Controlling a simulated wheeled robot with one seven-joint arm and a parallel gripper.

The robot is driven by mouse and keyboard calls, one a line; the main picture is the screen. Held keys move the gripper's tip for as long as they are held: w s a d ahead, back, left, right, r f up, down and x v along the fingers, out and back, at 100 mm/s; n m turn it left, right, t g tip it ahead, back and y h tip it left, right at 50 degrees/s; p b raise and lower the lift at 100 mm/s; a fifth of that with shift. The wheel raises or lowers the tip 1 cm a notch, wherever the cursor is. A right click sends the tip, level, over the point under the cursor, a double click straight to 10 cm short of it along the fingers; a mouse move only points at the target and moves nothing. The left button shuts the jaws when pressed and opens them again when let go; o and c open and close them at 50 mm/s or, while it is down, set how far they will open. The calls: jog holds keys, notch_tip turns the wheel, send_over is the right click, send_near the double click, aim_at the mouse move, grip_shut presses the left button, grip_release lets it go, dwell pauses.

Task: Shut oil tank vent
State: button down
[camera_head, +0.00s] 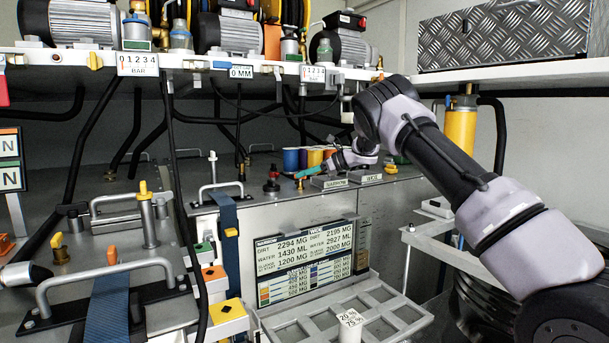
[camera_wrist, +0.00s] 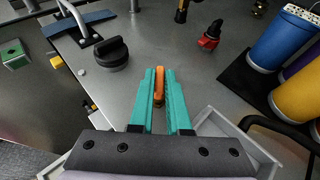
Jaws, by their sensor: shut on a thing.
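My gripper (camera_wrist: 160,85) has teal fingers, shut on an upright orange handle (camera_wrist: 159,83) that stands on the grey metal tank top (camera_wrist: 208,88). The handle's base shows only as a dark round bit between the fingers. No label confirms that it is the oil tank vent. The tank's strap (camera_wrist: 80,22) is blue and lies at the upper left in the wrist view.
A black knob (camera_wrist: 111,53) stands left of my gripper and a red valve (camera_wrist: 210,37) to its upper right. Blue and yellow cylinders (camera_wrist: 285,45) stand at the right. In the head view a shelf with motors (camera_head: 230,35) overhangs the tanks, and a grey rack (camera_head: 350,312) sits below.

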jog(key=shift+s+m+t, duration=0.1)
jog(key=shift+m+t, duration=0.2)
jog(key=shift+t, duration=0.1)
jog(key=m+t, duration=0.1)
jog(key=m+t+h, duration=0.2)
jog(key=shift+s+a+m+t, duration=0.2)
jog(key=shift+s+m+t, duration=0.05)
jog(key=shift+m+t, duration=0.05)
jog(key=shift+s+a+m+t+h, duration=0.15)
jog(key=shift+m+t+h, duration=1.75)
jog(key=shift+m, duration=0.4)
jog(key=c, duration=0.9)
grip_release()
jog(key=v, duration=1)
jog(key=shift+s+r, duration=0.1)
jog(key=shift+s, duration=0.3)
